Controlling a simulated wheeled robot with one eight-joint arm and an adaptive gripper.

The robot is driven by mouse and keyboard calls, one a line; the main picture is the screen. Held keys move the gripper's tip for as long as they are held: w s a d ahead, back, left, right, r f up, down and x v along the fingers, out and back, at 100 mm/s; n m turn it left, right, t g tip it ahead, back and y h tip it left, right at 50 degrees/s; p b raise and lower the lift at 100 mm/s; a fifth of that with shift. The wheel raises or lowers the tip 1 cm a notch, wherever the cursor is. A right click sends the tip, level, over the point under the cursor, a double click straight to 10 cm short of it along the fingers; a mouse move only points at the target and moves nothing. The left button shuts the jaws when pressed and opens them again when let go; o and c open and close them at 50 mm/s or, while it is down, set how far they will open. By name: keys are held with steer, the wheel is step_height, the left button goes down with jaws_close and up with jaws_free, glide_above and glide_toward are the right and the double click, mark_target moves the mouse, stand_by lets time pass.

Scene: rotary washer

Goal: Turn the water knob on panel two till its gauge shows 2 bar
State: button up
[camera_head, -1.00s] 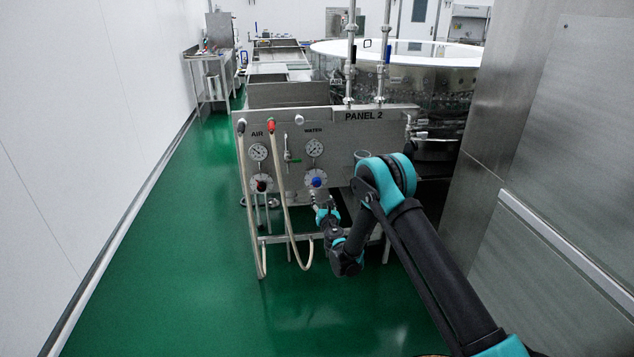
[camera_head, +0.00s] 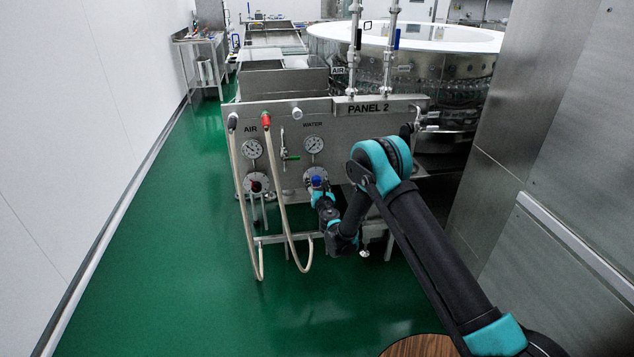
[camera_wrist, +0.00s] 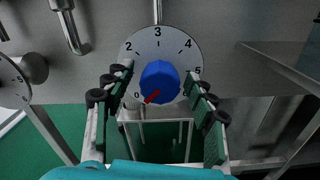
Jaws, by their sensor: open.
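Panel two (camera_head: 378,107) is a steel plate with an AIR side and a WATER side. The blue water knob (camera_head: 316,181) sits below the water gauge (camera_head: 314,145); the gauge's needle is too small to read. In the head view my gripper (camera_head: 322,194) is just below the knob.
Two pale hoses (camera_head: 282,205) hang in front of the panel. A steel wall (camera_head: 560,150) stands at the right; green floor is clear at left.

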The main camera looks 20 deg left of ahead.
steer(key=c, duration=1.2)
steer(key=shift+m, duration=0.5)
steer(key=m, duration=1.2)
steer(key=shift+f+m, duration=0.1)
steer(key=shift+m, duration=2.3)
